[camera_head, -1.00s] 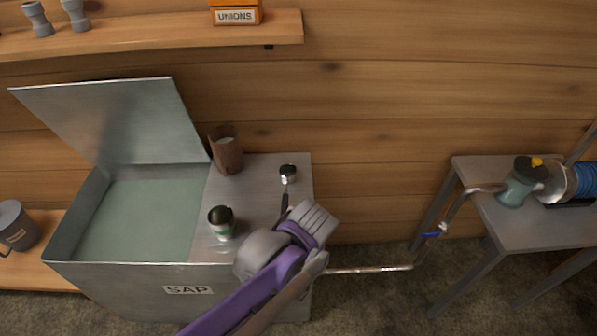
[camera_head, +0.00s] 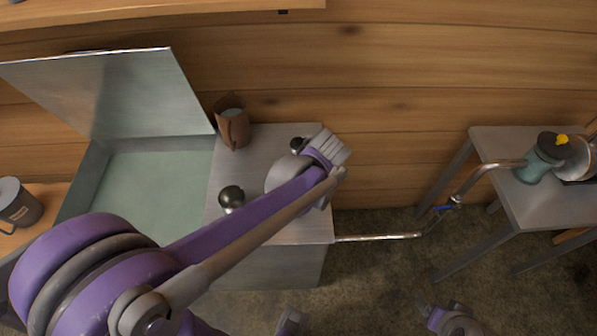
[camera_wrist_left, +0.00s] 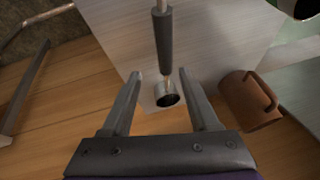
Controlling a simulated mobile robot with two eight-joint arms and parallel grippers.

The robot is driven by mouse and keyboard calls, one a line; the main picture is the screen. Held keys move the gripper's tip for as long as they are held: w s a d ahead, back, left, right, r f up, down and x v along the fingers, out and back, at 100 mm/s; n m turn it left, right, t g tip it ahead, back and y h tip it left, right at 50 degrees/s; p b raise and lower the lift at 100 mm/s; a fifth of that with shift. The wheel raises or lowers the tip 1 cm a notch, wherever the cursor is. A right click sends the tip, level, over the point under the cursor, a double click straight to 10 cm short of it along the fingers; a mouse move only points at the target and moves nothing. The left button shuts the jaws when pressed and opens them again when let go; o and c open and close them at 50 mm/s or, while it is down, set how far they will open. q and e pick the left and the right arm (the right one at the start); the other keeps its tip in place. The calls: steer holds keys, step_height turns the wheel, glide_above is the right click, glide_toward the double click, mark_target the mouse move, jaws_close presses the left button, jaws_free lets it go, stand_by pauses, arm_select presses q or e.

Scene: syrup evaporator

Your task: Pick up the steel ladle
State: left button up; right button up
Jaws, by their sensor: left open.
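The steel ladle (camera_wrist_left: 163,42) has a dark grip and a small round steel bowl. In the left wrist view it runs down from the top edge, its bowl between and beyond my left fingers. In the head view only its bowl (camera_head: 297,144) shows at the back of the steel counter; my left gripper (camera_head: 328,148) hides the handle. My left gripper (camera_wrist_left: 160,74) is open, with one finger on each side of the ladle's line and visible gaps to it. I cannot tell how far above it the fingertips are.
A brown mug (camera_head: 233,128) stands left of the ladle; it also shows in the wrist view (camera_wrist_left: 250,100). The open sap pan (camera_head: 150,185) is at left. A pipe (camera_head: 375,237) runs right toward a side table (camera_head: 505,150).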

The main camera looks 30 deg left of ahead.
arm_select(q)
steer(key=x, duration=0.3)
steer(key=a+x, duration=0.1)
steer(key=x, duration=0.2)
steer(key=shift+r+b, duration=0.15)
steer(key=shift+b, duration=0.15)
jaws_close()
stand_by(1.1)
